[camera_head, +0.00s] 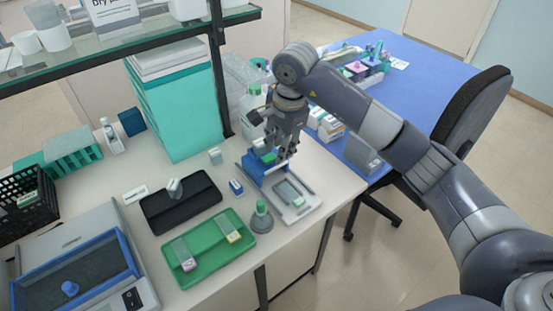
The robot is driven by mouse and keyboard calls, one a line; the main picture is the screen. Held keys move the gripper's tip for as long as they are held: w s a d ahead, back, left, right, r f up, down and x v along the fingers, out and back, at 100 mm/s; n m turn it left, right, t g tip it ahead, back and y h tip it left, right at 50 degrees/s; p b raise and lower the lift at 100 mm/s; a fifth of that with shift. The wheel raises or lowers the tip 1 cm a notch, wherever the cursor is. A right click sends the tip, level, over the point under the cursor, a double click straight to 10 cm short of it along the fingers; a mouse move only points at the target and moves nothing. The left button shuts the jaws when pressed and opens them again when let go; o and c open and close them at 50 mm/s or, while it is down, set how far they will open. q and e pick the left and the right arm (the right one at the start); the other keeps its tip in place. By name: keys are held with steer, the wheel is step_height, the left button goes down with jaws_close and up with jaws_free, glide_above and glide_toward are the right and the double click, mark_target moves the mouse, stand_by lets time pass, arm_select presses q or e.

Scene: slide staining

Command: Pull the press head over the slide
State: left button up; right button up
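The press is a small device with a pale base (302,211) near the right edge of the white bench. A slide (287,192) with a green end lies on the front part of the base. The press head, blue with a green part (270,159), is at the back of the device, behind the slide and not over it. My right gripper (272,152) points down at the press head, its fingers beside the green part. The fingers partly hide it, so I cannot tell whether they grip it. My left gripper is not in view.
A green tray (207,268) with two slides and a grey bottle with a green top (261,218) stand left of the press. A black tray (154,219) lies farther left. A white bottle (252,105) stands behind my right gripper. A blue table (408,84) is at the right.

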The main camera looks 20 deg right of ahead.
mark_target(276, 167)
steer(key=f, duration=0.2)
steer(key=f+p, duration=0.1)
steer(key=f, duration=0.1)
steer(key=w+f, duration=0.1)
steer(key=f, duration=0.2)
steer(key=shift+a+p, duration=0.25)
steer(key=shift+p, duration=0.1)
steer(key=shift+r, duration=0.1)
jaws_close()
